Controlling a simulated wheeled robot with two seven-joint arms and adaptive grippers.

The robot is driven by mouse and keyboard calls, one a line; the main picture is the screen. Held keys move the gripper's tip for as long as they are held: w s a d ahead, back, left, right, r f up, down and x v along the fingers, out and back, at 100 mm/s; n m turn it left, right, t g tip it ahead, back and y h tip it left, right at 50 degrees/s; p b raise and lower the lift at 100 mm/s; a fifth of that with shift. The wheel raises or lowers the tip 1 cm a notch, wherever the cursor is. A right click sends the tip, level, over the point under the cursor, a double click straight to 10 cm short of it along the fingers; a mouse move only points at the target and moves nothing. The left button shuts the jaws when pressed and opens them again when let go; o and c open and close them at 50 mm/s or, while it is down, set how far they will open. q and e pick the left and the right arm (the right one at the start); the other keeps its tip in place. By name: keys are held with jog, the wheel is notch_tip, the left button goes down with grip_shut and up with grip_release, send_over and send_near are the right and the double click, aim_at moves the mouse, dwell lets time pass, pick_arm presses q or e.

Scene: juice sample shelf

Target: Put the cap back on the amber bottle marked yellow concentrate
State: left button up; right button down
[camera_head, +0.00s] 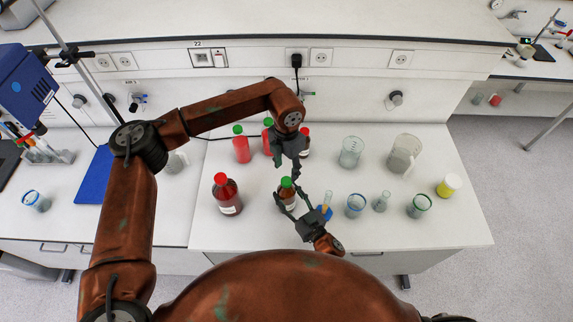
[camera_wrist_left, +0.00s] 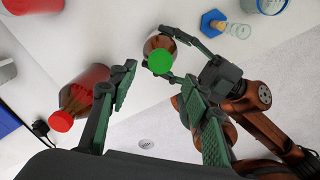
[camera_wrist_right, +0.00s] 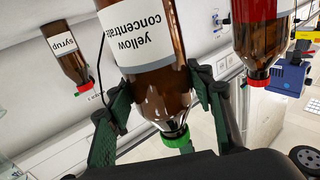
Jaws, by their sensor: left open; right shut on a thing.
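The amber bottle (camera_head: 287,203) stands upright on the white bench in front of me. In the right wrist view its label reads "yellow concentrate" (camera_wrist_right: 148,38). A green cap (camera_head: 286,182) sits at its mouth, and it also shows in the left wrist view (camera_wrist_left: 160,63). I cannot tell whether it is screwed tight. My right gripper (camera_wrist_right: 153,75) is shut on the bottle's body, one finger on each side. My left gripper (camera_wrist_left: 158,78) is open and empty, pointing down, with its fingers apart above and around the cap's line; no finger visibly touches the cap.
A red-capped amber bottle (camera_head: 228,197) stands to the left. Green-capped red bottles (camera_head: 241,147) and a syrup bottle (camera_wrist_right: 68,48) stand behind. Beakers (camera_head: 351,152) and a small cylinder on a blue base (camera_head: 326,208) are to the right. Bench space between the left bottle and the held one is clear.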

aim_at(286, 181)
pick_arm(q)
notch_tip(286, 181, down, 7)
jog(key=shift+r, duration=0.2)
dwell(0.3)
grip_shut()
dwell(0.4)
jog(key=shift+o, duration=0.7)
grip_release()
jog(key=shift+r, duration=0.1)
notch_tip(286, 181, up, 12)
